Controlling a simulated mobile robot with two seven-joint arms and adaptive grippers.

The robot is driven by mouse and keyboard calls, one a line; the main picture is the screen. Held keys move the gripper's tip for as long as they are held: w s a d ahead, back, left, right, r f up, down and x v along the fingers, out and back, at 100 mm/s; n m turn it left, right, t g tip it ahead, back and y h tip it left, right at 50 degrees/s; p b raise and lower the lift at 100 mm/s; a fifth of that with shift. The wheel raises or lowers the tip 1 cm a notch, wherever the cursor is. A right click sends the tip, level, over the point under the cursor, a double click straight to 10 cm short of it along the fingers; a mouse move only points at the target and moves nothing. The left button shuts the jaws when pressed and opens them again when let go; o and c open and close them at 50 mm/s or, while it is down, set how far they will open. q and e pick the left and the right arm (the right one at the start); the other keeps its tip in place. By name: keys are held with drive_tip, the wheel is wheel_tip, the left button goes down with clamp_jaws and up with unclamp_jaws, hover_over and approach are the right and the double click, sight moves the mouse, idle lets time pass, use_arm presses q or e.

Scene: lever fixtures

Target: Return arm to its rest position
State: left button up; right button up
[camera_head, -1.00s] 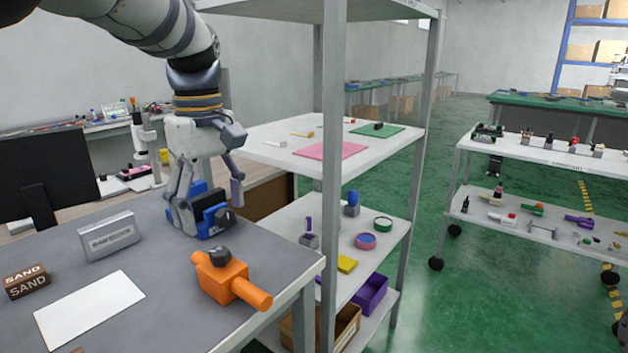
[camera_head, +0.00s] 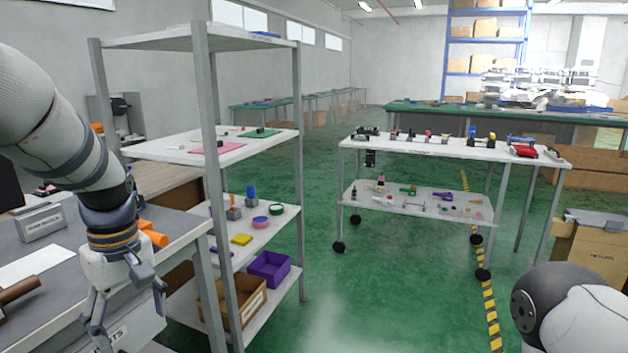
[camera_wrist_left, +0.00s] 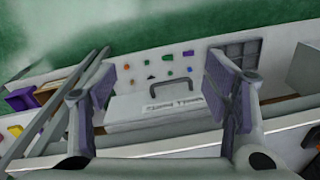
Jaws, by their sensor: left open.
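My left arm (camera_head: 70,150) comes in from the left and hangs down in front of the grey workbench (camera_head: 75,270). My left gripper (camera_head: 128,318) is low near the bench's front side, open and pointing down. In the left wrist view the two fingers (camera_wrist_left: 168,85) are spread, with nothing held between them. A pale front with a dark handle (camera_wrist_left: 175,84) and a label shows beyond them. An orange fixture (camera_head: 152,236) on the bench is partly hidden behind my arm. My right arm (camera_head: 575,312) shows at the bottom right; its gripper is out of view.
A grey shelf unit (camera_head: 213,190) stands close right of my left arm, with a purple bin (camera_head: 268,268) and a cardboard box (camera_head: 240,305). A wheeled white table (camera_head: 430,150) stands further right. Green floor (camera_head: 370,290) between them is clear.

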use_arm(q)
drive_tip(key=s+a+f+m+g, duration=0.1)
drive_tip(key=s+f+m, duration=0.15)
drive_tip(key=f, duration=0.65)
drive_tip(key=s+a+f+m, duration=0.1)
drive_tip(key=s+f, duration=0.3)
drive_tip(key=f, duration=0.4)
drive_tip(key=s+d+f+m, duration=0.2)
drive_tip(key=s+f, duration=0.1)
drive_tip(key=s, duration=0.6)
drive_tip(key=s+d+f+m, duration=0.2)
drive_tip(key=s+f+m, duration=0.1)
drive_tip(key=s, duration=0.7)
drive_tip(key=s+d+f+m, duration=0.2)
drive_tip(key=s+f, duration=0.2)
drive_tip(key=s, duration=0.5)
drive_tip(key=shift+s+d+g+h, duration=0.15)
drive_tip(key=shift+d+g+h, duration=0.15)
drive_tip(key=shift+d+h, duration=0.1)
